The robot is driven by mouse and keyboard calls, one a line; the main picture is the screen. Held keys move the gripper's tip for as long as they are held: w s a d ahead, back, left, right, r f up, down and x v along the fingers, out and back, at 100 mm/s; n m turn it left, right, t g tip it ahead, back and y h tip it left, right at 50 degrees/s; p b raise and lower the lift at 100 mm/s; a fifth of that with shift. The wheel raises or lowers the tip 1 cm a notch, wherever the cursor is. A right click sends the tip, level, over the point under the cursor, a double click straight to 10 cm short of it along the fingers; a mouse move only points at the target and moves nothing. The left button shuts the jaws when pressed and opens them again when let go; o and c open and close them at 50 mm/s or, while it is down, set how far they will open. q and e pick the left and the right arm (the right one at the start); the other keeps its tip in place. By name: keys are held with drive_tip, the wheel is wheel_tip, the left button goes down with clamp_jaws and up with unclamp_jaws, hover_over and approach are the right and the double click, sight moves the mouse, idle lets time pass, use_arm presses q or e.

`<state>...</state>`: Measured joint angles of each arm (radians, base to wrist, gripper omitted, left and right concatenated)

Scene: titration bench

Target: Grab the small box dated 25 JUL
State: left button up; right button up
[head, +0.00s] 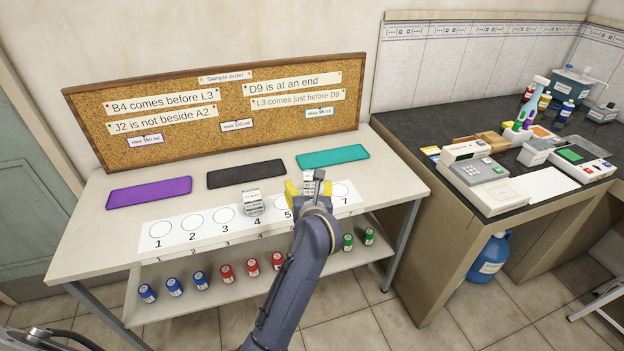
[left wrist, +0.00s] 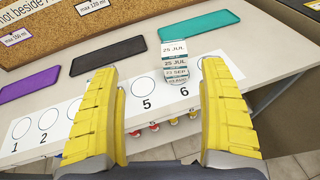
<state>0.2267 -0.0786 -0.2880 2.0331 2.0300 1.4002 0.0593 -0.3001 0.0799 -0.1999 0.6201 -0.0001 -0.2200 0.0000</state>
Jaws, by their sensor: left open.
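A short stack of small white boxes with dark bands (left wrist: 175,62) stands by circle 6 on the white table. Its upper labels read 25 JUL, with a 23 SEP label below; the lowest is hard to read. In the head view the stack (head: 309,183) shows partly behind my left gripper (head: 309,189). That gripper (left wrist: 160,110) is open and empty, its yellow fingers apart, with the stack beyond them in the wrist view. Another small stack (head: 252,203) stands by circle 4; its dates are too small to read. My right gripper is out of view.
Purple (head: 149,192), black (head: 246,174) and teal (head: 332,157) mats lie behind the numbered strip (head: 207,233). A cork board (head: 220,110) rises at the table's back. Coloured jars (head: 225,271) stand on the lower shelf. A dark counter (head: 420,100) with instruments is at right.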

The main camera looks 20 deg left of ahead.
use_arm(q)
drive_tip(key=d+f, duration=0.1)
drive_tip(key=g+h, duration=0.1)
approach(312, 174)
drive_tip(key=x, duration=1)
drive_tip(key=shift+s+f, duration=0.15)
drive_tip(key=shift+c, duration=0.4)
drive_tip(key=c, duration=1.2)
